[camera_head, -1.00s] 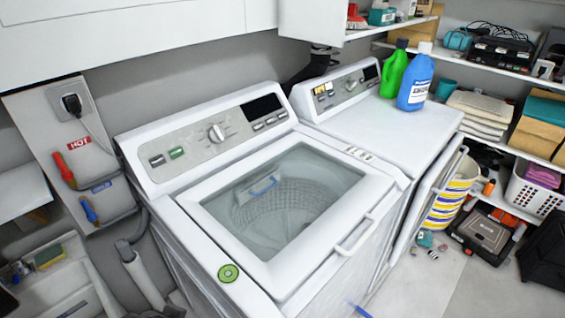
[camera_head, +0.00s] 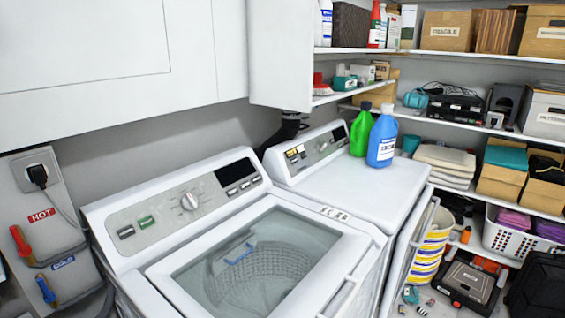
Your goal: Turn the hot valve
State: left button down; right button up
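The hot valve (camera_head: 22,245) has a red lever handle and sits on the grey wall panel at the far left, just below a red HOT label (camera_head: 41,216). Its handle leans, with its top toward the left. The cold valve (camera_head: 46,289) has a blue handle and sits below it, under a blue COLD label (camera_head: 62,262). Neither of my grippers shows in the head view.
A top-loading washer (camera_head: 140,213) stands right of the valve panel. Beside it stands a dryer (camera_head: 360,195) with a green bottle (camera_head: 361,131) and a blue bottle (camera_head: 382,138) on top. White cabinets (camera_head: 90,60) hang above. Loaded shelves (camera_head: 455,118) fill the right. A power cord (camera_head: 60,205) hangs near the HOT label.

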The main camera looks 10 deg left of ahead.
aim_at(24, 250)
jog(key=k+l+u, duration=0.1)
jog(key=k, duration=0.55)
jog(key=l+u, duration=0.1)
jog(key=u, duration=1.35)
jog(key=i+l+z, duration=0.25)
jog(key=l+z, duration=0.15)
jog(key=i+l+z, duration=0.4)
jog(key=k+l, duration=0.1)
jog(key=l, duration=0.05)
